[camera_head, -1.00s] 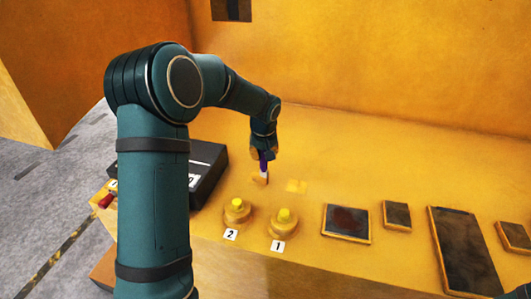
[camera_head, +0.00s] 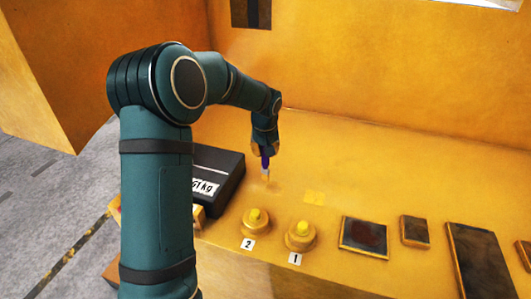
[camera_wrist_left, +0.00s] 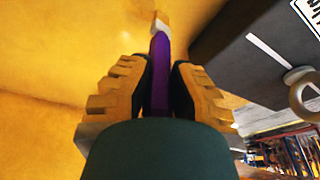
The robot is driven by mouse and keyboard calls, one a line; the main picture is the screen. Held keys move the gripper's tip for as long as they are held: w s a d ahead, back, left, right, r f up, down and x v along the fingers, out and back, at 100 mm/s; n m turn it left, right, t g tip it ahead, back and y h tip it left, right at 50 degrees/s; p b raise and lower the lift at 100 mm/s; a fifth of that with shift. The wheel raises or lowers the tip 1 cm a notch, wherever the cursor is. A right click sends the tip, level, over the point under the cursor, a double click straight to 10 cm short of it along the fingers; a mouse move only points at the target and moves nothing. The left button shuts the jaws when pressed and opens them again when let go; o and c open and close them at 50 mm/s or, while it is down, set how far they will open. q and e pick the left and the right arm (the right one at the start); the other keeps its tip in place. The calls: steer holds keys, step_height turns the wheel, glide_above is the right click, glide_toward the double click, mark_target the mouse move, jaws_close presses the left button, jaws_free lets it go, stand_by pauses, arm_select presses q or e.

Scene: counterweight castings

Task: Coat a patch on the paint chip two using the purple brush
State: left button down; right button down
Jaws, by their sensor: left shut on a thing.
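My left gripper (camera_head: 264,148) is shut on the purple brush (camera_head: 265,162), which points down over the yellow surface. In the left wrist view the purple handle (camera_wrist_left: 159,70) runs between both fingers (camera_wrist_left: 159,88) to a pale tip. I cannot tell whether the tip touches the surface. Two round yellow-topped pieces stand in front, beside a "2" label (camera_head: 248,243) and a "1" label (camera_head: 295,258). No number shows on the square.
A black block (camera_head: 217,174) with a white weight label stands just left of the brush. A dark-faced plate (camera_head: 364,237) and several others lie to the right. A yellow wall rises behind. The surface right of the pale square is clear toward the wall.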

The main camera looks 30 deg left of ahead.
arm_select(q)
steer(key=shift+a+r+p, duration=0.25)
steer(key=shift+r+p, duration=0.25)
steer(key=shift+r, duration=0.45)
steer(key=shift+w+p+v, duration=0.25)
steer(key=shift+p+v, duration=0.45)
steer(key=shift+v, duration=0.45)
